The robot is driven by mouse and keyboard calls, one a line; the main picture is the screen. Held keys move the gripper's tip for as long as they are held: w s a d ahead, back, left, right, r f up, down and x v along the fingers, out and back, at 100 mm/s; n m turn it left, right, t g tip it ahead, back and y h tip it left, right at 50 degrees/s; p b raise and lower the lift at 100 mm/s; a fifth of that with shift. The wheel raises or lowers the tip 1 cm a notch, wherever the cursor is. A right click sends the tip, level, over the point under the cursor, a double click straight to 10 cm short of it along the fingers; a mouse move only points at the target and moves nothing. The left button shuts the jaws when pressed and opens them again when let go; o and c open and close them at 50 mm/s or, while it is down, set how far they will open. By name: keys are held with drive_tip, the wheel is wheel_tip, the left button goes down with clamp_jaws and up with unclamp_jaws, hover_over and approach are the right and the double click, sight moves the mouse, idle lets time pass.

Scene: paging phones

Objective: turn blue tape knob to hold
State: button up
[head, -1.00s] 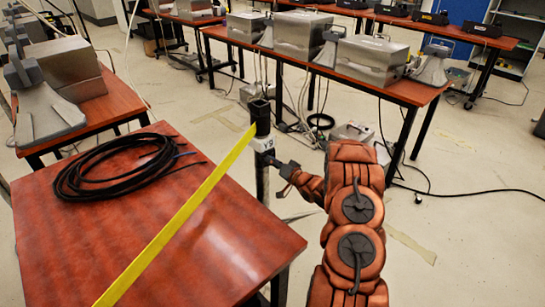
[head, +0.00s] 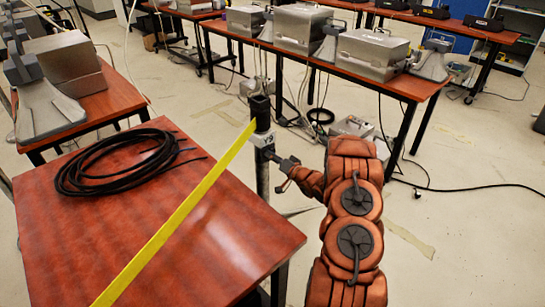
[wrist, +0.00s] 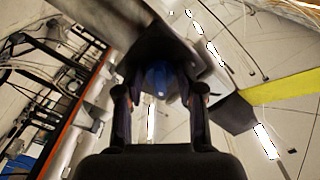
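A dark-topped post (head: 261,140) with a small white label stands at the right edge of the near table. A yellow tape (head: 185,208) runs from its head diagonally across the table. The blue knob (wrist: 160,79) shows in the wrist view, under the dark tape head. My gripper (head: 276,160) is at the right side of the post, just below the head. In the wrist view, my gripper (wrist: 160,92) has its fingers apart, one on each side of the knob. Gaps seem to show beside the knob; contact is unclear. The knob is hidden in the head view.
A coiled black cable (head: 115,165) lies on the near red table (head: 225,240). Grey metal boxes and phones stand on the left table (head: 118,95) and the back table (head: 412,88). Cables lie on the floor. The floor right of my arm is mostly clear.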

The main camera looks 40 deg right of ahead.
drive_tip(key=shift+s, duration=0.1)
drive_tip(key=s+d, duration=0.1)
drive_tip(key=s, duration=1)
drive_tip(key=shift+s+d, duration=0.35)
